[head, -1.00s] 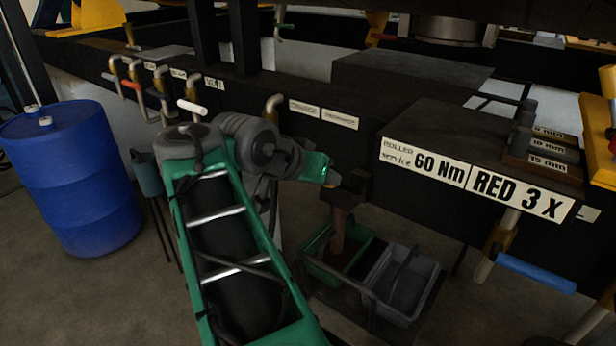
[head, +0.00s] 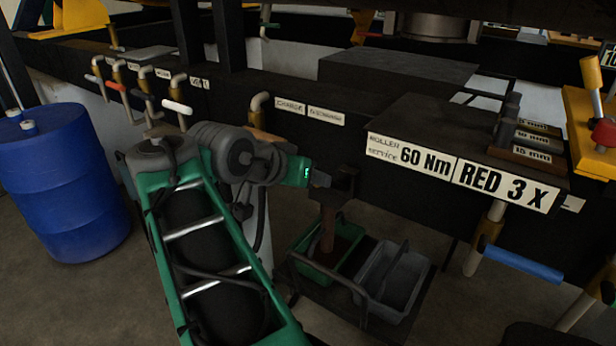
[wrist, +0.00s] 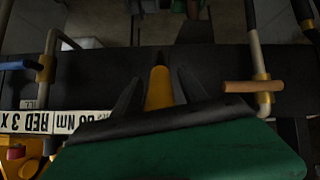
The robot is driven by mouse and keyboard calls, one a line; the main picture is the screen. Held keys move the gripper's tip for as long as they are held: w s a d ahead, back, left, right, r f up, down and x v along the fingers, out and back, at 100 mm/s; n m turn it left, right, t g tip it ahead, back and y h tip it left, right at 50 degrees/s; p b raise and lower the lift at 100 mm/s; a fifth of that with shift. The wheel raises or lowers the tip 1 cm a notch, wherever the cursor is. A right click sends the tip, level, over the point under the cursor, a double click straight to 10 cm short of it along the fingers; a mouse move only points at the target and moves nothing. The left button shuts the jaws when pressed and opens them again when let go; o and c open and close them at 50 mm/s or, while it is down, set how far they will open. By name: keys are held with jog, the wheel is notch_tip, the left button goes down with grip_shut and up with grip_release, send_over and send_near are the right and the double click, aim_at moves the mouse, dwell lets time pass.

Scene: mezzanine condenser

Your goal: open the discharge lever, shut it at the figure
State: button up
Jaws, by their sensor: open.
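In the wrist view, which looks upside down, my gripper (wrist: 159,76) has its two dark fingers apart. A yellow upright piece (wrist: 160,92) shows between them; I cannot tell whether they touch it. A lever with a brown handle (wrist: 253,86) on a pipe with a brass collar is to the right of the fingers, clear of them. Its brown handle (head: 262,133) shows partly behind my arm in the head view. There my gripper (head: 340,184) is at the dark beam's front, above a brown column. Small plates (head: 290,105) on the beam are hard to read. Which lever is the discharge one is unclear.
Below the gripper are a green tray (head: 300,256) with red-brown contents and a grey tray (head: 425,280). A blue-handled lever (head: 523,264) is at right, under the "60 Nm" and "RED 3 X" signs (head: 505,183). Several levers and a blue drum (head: 65,185) are at left.

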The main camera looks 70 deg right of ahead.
jog(key=p+v, duration=0.2)
jog(key=v, duration=0.5)
jog(key=shift+a+r+p, duration=0.1)
jog(key=shift+r+p, duration=0.2)
jog(key=shift+p, duration=0.1)
jog(key=shift+a, duration=0.2)
jog(key=shift+f, duration=0.1)
